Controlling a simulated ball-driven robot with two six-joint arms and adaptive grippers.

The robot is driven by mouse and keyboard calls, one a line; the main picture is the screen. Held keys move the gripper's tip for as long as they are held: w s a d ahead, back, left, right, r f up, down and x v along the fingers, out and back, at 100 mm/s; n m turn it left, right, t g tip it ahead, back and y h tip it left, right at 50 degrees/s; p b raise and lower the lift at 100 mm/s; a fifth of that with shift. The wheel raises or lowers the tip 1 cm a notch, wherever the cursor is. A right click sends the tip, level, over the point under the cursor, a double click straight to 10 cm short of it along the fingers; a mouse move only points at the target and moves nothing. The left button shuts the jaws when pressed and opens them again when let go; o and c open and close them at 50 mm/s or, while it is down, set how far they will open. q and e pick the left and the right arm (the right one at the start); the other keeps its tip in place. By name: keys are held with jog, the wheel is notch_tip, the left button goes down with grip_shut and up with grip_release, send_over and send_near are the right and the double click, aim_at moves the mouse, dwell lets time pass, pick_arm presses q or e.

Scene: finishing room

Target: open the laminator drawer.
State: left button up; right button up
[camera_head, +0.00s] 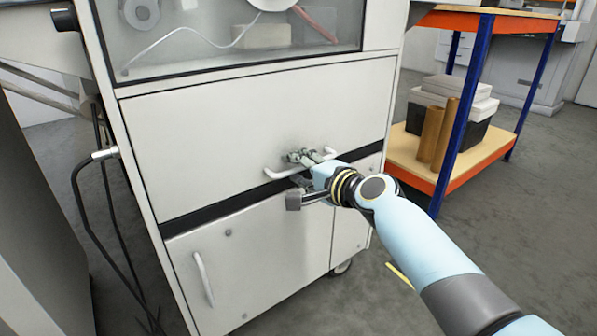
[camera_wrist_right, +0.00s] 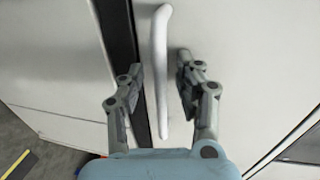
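The laminator drawer (camera_head: 230,125) is a wide white front panel below the machine's window, flush with the cabinet. Its pale bar handle (camera_head: 277,173) runs along the panel's lower edge and is partly hidden by my gripper. In the right wrist view the handle (camera_wrist_right: 159,50) stands nearly upright in the picture. My right gripper (camera_head: 297,170) is at the handle. In the wrist view its two fingers (camera_wrist_right: 160,82) are apart, one on each side of the handle, with gaps showing. My left gripper is not in view.
Below a black strip (camera_head: 215,210) is a cabinet door with its own handle (camera_head: 203,278). An orange-and-blue shelf (camera_head: 440,188) with boxes and brown rolls stands at the right. Black cables (camera_head: 80,190) hang at the left. Grey floor shows between the cabinet and shelf.

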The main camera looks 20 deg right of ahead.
grip_shut()
dwell(0.3)
jog(key=shift+s, duration=0.1)
